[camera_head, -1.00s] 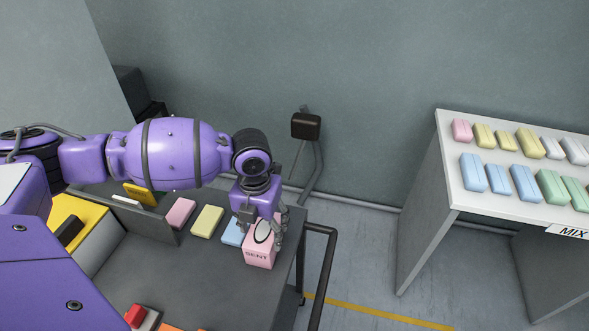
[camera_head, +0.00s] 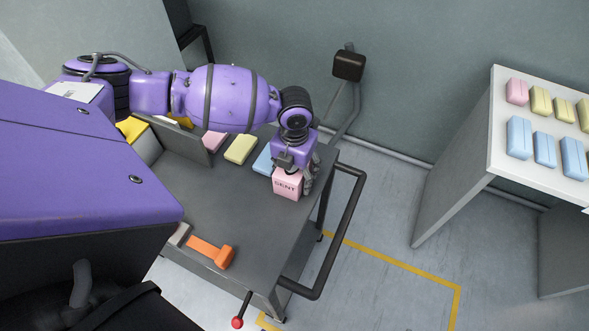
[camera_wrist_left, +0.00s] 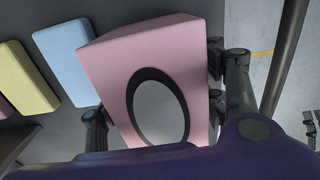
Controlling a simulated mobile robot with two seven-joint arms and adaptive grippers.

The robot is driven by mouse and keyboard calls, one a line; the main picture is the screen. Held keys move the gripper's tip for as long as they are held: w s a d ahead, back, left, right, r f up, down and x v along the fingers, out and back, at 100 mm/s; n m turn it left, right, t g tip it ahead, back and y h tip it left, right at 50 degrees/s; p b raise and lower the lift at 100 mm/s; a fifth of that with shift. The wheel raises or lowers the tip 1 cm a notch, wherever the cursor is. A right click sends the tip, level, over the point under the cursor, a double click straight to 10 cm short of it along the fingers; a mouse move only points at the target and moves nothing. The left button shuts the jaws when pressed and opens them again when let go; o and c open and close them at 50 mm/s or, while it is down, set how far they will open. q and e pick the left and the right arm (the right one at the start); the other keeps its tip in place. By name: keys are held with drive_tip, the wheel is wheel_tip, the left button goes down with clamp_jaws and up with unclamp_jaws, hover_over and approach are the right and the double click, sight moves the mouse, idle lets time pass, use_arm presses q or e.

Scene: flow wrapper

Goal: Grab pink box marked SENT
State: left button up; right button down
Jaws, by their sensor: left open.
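The pink box marked SENT (camera_head: 287,187) stands at the right end of the grey cart top, with its lettered face toward me. My left gripper (camera_head: 296,170) is over it from above, jaws open. In the left wrist view the pink box (camera_wrist_left: 150,75), with a dark oval ring around a grey oval on its top, lies between the fingers of my left gripper (camera_wrist_left: 160,105). One finger is at its left side and others are close along its right side; whether they touch it I cannot tell. My right gripper is not in view.
A light blue box (camera_head: 263,162) stands close left of the pink box, then a yellow one (camera_head: 240,149) and a pink one (camera_head: 214,141). A black rail (camera_head: 345,225) bounds the cart's right end. A white table (camera_head: 505,172) with several boxes stands right.

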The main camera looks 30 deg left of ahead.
use_arm(q)
drive_tip(key=shift+c, duration=0.4)
drive_tip(key=c, duration=0.8)
drive_tip(key=shift+c, duration=0.5)
drive_tip(key=shift+r, duration=0.15)
